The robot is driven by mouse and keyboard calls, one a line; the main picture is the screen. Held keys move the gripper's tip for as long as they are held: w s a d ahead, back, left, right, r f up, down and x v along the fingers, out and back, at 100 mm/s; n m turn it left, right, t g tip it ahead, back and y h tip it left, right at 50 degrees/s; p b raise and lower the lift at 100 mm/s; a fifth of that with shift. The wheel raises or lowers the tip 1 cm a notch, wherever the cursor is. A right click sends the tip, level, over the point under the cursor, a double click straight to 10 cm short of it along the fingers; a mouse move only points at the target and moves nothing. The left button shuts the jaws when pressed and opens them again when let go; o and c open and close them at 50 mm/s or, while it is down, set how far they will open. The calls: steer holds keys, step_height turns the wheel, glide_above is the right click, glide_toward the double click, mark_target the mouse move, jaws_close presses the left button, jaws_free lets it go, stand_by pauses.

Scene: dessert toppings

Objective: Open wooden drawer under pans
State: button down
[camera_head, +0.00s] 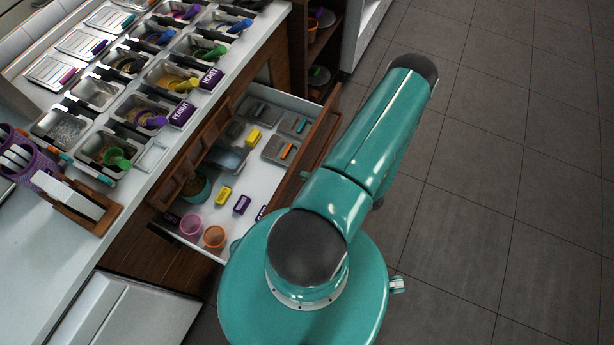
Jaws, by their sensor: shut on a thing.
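The wooden drawer (325,128) under the counter stands pulled well out, with its brown front near my arm and its white inside showing. Inside it lie grey lids (279,149), yellow boxes (222,195), a purple box (242,205), a pink cup (191,224) and an orange cup (214,237). The metal pans (97,92) with toppings sit in the counter above. My teal arm covers part of the drawer front. My gripper does not show; it is hidden behind the arm.
Purple holders (30,165) and a wooden rack (75,212) stand on the counter. An open shelf (318,45) is beyond the drawer. The grey tiled floor (510,180) is clear at right.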

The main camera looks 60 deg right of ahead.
steer(key=shift+s, duration=0.25)
steer(key=c, duration=1.8)
jaws_free()
steer(key=shift+o, duration=0.2)
steer(key=s+r, duration=0.2)
steer(key=s, duration=1.1)
steer(key=shift+s+d+r, duration=0.2)
steer(key=shift+r, duration=0.15)
